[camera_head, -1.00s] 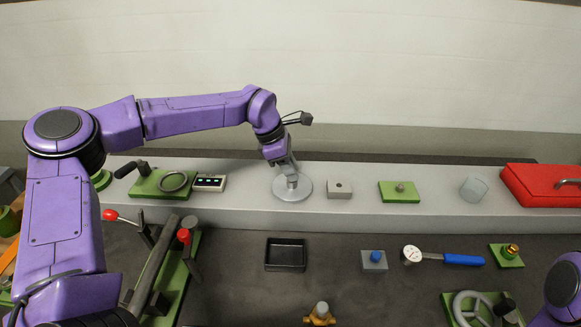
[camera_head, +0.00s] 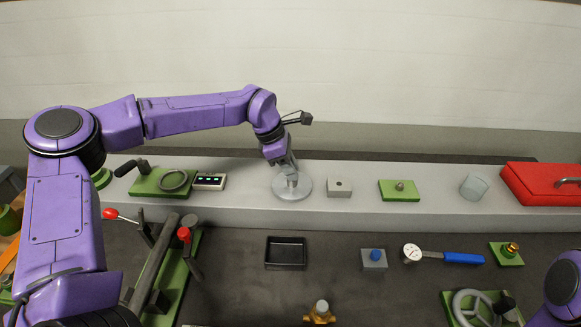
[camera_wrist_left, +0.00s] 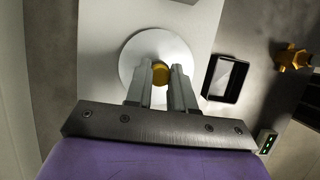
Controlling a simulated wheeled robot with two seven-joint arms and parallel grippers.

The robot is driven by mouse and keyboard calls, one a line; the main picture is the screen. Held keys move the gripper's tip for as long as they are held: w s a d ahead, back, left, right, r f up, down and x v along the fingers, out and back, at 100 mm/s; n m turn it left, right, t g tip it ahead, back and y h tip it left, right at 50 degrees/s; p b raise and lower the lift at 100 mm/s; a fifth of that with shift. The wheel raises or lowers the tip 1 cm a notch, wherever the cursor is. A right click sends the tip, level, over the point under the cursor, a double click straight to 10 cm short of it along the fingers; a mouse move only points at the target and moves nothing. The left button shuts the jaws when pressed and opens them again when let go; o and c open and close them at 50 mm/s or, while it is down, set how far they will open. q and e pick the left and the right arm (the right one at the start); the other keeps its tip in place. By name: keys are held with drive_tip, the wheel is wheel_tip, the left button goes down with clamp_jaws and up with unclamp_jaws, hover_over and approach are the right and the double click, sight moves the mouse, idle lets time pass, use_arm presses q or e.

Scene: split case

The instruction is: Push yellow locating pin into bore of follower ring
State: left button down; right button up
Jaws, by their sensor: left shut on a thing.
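My left gripper (camera_head: 291,178) is over the middle of a round light-grey disc (camera_head: 303,190) on the long grey shelf. In the left wrist view, the fingers (camera_wrist_left: 160,76) are shut on the yellow locating pin (camera_wrist_left: 160,71), of which only a small yellow patch shows. The grey disc (camera_wrist_left: 128,62), which looks like the follower ring, lies flat beneath them. Its bore is hidden behind the fingers and pin, so I cannot tell how deep the pin sits. My right gripper is out of view.
On the shelf (camera_head: 240,210), a grey block (camera_head: 339,188) and a green plate (camera_head: 399,191) stand right of the disc. A green fixture with a ring (camera_head: 172,181) and a small display (camera_head: 209,182) stand left. A black tray (camera_head: 286,254) lies in front.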

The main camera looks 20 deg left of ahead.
use_arm(q)
drive_tip(key=c, duration=0.9)
unclamp_jaws()
drive_tip(key=shift+r, duration=0.1)
drive_tip(key=b+v, duration=0.2)
drive_tip(key=v, duration=0.8)
drive_tip(key=shift+r, duration=0.2)
drive_tip(key=shift+r, duration=0.1)
